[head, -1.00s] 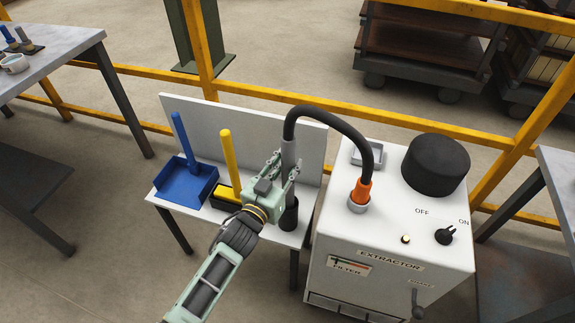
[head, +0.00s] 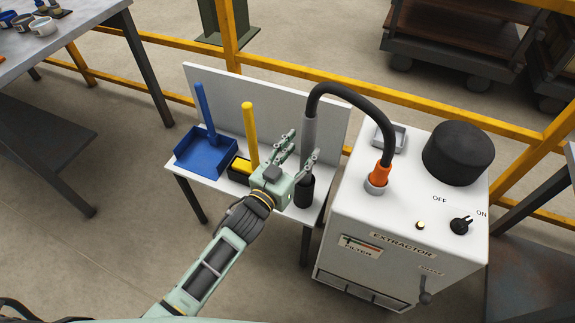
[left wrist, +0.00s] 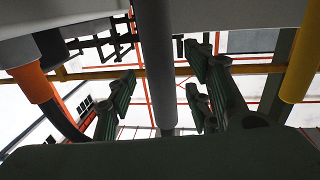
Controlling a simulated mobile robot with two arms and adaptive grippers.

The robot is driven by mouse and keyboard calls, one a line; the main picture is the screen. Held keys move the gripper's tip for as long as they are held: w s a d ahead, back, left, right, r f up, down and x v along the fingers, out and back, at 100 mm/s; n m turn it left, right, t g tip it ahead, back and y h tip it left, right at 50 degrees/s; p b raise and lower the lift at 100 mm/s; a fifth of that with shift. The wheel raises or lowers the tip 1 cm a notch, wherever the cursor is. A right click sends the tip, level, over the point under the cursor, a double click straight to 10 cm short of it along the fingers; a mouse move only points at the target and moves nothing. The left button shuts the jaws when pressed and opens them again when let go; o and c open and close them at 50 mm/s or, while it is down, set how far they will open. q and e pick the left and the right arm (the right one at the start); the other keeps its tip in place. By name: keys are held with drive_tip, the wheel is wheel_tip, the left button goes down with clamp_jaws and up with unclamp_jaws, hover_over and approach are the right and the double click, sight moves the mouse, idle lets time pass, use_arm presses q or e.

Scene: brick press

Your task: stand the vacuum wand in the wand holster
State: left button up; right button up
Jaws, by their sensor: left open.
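The vacuum wand (head: 309,132) is a grey tube on the end of a black hose. It stands upright, with its lower end at the black wand holster (head: 304,192) on the small white table. My fingers partly cover the joint, so I cannot tell how deep it sits. My left gripper (head: 299,150) is open, just left of and in front of the wand, gripping nothing. In the left wrist view the wand (left wrist: 155,65) runs upright between the spread fingers (left wrist: 165,105), apart from both. My right gripper is out of view.
The white extractor (head: 395,220) stands right of the table, with the hose in its orange connector (head: 380,174). A blue dustpan (head: 195,155) and a yellow-handled brush (head: 250,130) stand left of my gripper. A yellow rail (head: 290,72) runs behind the table's back panel.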

use_arm(q)
drive_tip(key=v, duration=0.8)
drive_tip(key=shift+s+a, duration=0.1)
drive_tip(key=shift+s, duration=0.05)
drive_tip(key=s+a+f+n+g+y, duration=0.15)
drive_tip(key=s+a+f, duration=0.25)
drive_tip(key=f, duration=0.7)
drive_tip(key=s+a+f+g+y, duration=0.2)
drive_tip(key=s+a+f+g, duration=0.1)
drive_tip(key=f, duration=0.8)
drive_tip(key=s+a+f+n+g+y, duration=0.15)
drive_tip(key=s+a+f, duration=0.25)
drive_tip(key=f, duration=0.7)
drive_tip(key=s+a+f+g+y, duration=0.1)
drive_tip(key=s+a+f+g, duration=0.1)
drive_tip(key=s+f, duration=0.4)
drive_tip(key=s+a+f+g+y, duration=0.1)
drive_tip(key=s+f+g, duration=0.3)
drive_tip(key=s, duration=1.1)
drive_tip(key=s+a+f+g+y, duration=0.1)
drive_tip(key=s+a+f+g, duration=0.2)
drive_tip(key=s+f, duration=0.4)
drive_tip(key=s+a, duration=0.1)
drive_tip(key=s, duration=0.2)
drive_tip(key=shift+s+f, duration=0.25)
drive_tip(key=shift+f, duration=0.05)
